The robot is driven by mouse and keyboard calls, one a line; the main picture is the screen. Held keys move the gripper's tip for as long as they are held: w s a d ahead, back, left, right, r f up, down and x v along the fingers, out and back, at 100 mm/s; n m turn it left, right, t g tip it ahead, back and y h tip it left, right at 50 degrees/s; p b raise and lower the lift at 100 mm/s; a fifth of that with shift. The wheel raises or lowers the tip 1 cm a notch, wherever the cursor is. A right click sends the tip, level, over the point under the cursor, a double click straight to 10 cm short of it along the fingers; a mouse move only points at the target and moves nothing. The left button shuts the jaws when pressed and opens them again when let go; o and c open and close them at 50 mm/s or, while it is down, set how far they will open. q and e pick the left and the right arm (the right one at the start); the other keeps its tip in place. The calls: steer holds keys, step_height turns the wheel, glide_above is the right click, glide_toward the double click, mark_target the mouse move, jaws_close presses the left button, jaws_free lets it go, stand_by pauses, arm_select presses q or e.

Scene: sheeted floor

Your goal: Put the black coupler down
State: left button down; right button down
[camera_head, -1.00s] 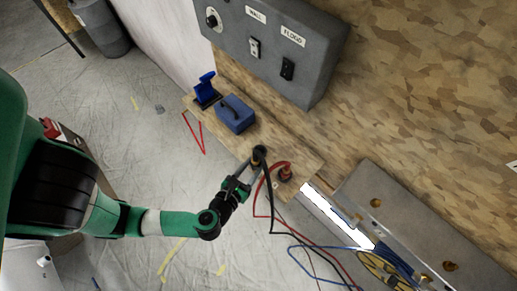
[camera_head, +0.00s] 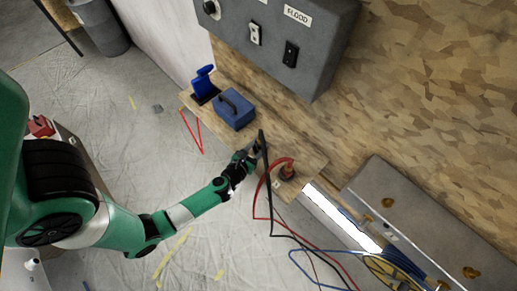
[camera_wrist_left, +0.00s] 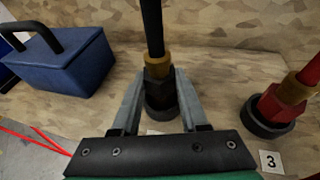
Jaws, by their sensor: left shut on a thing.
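The black coupler (camera_wrist_left: 158,88) has a brass collar and a black hose rising from its top. My left gripper (camera_head: 256,152) is shut on it, with one finger on each side in the left wrist view (camera_wrist_left: 158,108). The coupler is upright over the wooden shelf (camera_head: 225,108), at a dark round base; I cannot tell whether it bears on that base. A red coupler (camera_wrist_left: 283,98) stands in a black ring to its right, beside a label reading 3; it also shows in the head view (camera_head: 287,171). My right gripper is not in view.
A blue box with a handle (camera_head: 234,109) and a blue holder (camera_head: 204,86) stand on the shelf to the left. Red and black hoses hang off the shelf's front. A grey switch panel (camera_head: 285,45) is on the wall above.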

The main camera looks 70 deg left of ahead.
arm_select(q)
steer(key=shift+s+f, duration=0.1)
steer(key=shift+f, duration=0.55)
steer(key=shift+r, duration=0.15)
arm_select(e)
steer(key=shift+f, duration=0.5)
arm_select(q)
steer(key=c, duration=0.9)
jaws_free()
steer(key=shift+f, duration=0.2)
steer(key=o, duration=0.5)
steer(key=shift+c, duration=0.2)
